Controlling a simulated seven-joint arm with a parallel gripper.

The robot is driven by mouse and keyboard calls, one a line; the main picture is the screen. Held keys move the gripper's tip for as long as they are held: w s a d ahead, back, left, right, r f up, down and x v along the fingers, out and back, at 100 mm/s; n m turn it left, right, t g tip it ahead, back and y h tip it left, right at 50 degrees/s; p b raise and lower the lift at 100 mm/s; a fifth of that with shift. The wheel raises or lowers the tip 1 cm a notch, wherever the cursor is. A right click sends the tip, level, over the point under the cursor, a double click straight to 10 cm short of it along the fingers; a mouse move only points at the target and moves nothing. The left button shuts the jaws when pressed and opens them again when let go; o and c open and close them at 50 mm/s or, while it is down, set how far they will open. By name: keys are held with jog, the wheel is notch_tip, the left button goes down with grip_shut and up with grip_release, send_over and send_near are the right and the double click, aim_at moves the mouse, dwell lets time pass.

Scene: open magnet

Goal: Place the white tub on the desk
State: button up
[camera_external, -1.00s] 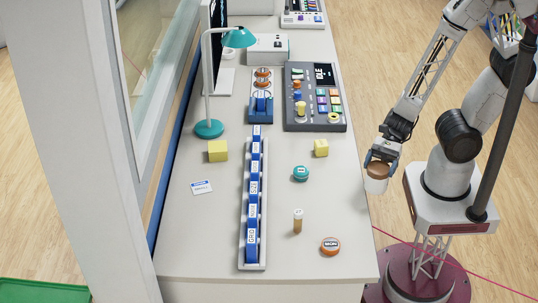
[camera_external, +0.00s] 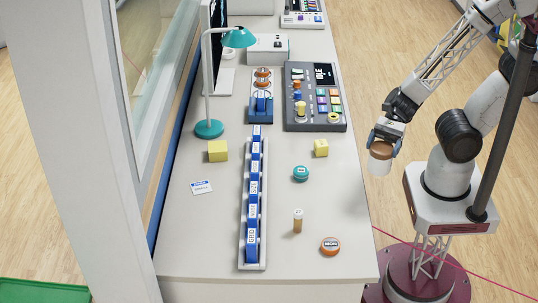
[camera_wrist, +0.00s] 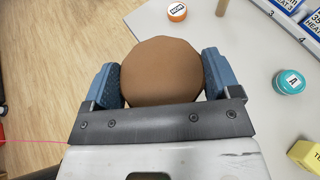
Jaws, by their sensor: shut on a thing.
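The white tub (camera_external: 379,167) has a brown lid and hangs upright in my gripper (camera_external: 383,146), just off the right edge of the desk (camera_external: 215,225). In the external view it appears above the desk's height or near it, beside the edge; the exact height is hard to tell. In the wrist view the brown lid (camera_wrist: 162,72) fills the space between the two blue finger pads of my gripper (camera_wrist: 162,85). The fingers are shut on the tub from both sides. The white body is hidden under the lid there.
A long labelled rack (camera_external: 254,200) runs along the middle. Bare desk lies between the teal container and the right edge.

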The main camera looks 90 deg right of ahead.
aim_at(373, 147)
jog(key=shift+r, duration=0.95)
jog(key=shift+w+a+r, duration=0.1)
jog(key=shift+w+r, duration=0.2)
jog(key=shift+w, duration=0.55)
jog(key=shift+w+a+r, duration=0.1)
jog(key=shift+w+r, duration=0.15)
jog(key=shift+w, duration=0.55)
jog(key=w+a+r+n+g, duration=0.1)
jog(key=w+a, duration=0.2)
jog(key=w, duration=1.1)
jog(key=w+a+r+n+g+y, duration=0.1)
jog(key=w+a, duration=0.2)
jog(key=w, duration=1.1)
jog(key=w+a+r, duration=0.1)
jog(key=w+a, duration=0.2)
jog(key=w, duration=1.1)
jog(key=w+a+f+n+g, duration=0.1)
jog(key=w+a+f, duration=0.4)
jog(key=w+f, duration=0.4)
jog(key=shift+w+f, duration=0.15)
jog(key=shift+w, duration=1.65)
notch_tip(373, 147, down, 6)
